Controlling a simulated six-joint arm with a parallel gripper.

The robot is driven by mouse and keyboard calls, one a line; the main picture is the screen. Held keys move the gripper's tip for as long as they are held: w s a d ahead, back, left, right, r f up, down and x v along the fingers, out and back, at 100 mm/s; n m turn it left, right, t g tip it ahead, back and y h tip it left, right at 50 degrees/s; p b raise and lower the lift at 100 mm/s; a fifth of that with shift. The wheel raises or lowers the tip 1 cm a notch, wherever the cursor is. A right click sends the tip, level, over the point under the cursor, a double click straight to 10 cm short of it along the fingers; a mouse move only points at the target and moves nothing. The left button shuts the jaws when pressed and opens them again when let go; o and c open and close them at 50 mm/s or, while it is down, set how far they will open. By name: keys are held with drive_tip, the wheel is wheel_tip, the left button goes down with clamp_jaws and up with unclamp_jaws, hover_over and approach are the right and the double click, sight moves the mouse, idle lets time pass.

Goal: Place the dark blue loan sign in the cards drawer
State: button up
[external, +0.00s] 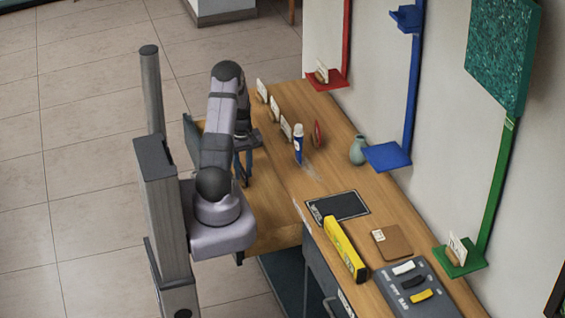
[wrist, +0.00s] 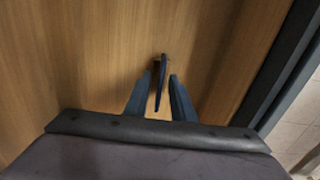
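My gripper (wrist: 160,76) is open, with one blue-grey finger on each side of the sign and a visible gap to each.
Several small white cards in wooden holders (external: 274,109) stand along the desk (external: 275,190), near a blue-and-white bottle (external: 299,145), a red disc (external: 318,133) and a green vase (external: 358,150). A black pad (external: 340,206), yellow box (external: 345,250) and grey tray (external: 400,270) lie nearer.

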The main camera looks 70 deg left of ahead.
sight(243, 168)
drive_tip(key=shift+r, duration=0.1)
wheel_tip(243, 168, up, 12)
drive_tip(key=shift+b, duration=0.3)
idle(0.5)
drive_tip(key=shift+r, duration=0.1)
idle(0.3)
drive_tip(key=s+d+f+m+h+p, duration=0.1)
drive_tip(key=s+d+f+m, duration=0.15)
drive_tip(key=d, duration=0.35)
drive_tip(key=s+d+f+m, duration=0.1)
drive_tip(key=d+m, duration=0.3)
drive_tip(key=d, duration=0.3)
drive_tip(key=w+d+r+m+p, duration=0.2)
drive_tip(key=d+r+m+p, duration=0.1)
drive_tip(key=d, duration=0.5)
drive_tip(key=w+d+r+m+p, duration=0.2)
drive_tip(key=d+r+m, duration=0.3)
drive_tip(key=d, duration=0.3)
drive_tip(key=w+d+r+m+y+p, duration=0.1)
drive_tip(key=w+d+r+m+p, duration=0.1)
drive_tip(key=d+r, duration=0.4)
drive_tip(key=d+m+p, duration=0.1)
drive_tip(key=d+m, duration=0.1)
drive_tip(key=d, duration=0.1)
drive_tip(key=shift+w+p, duration=0.4)
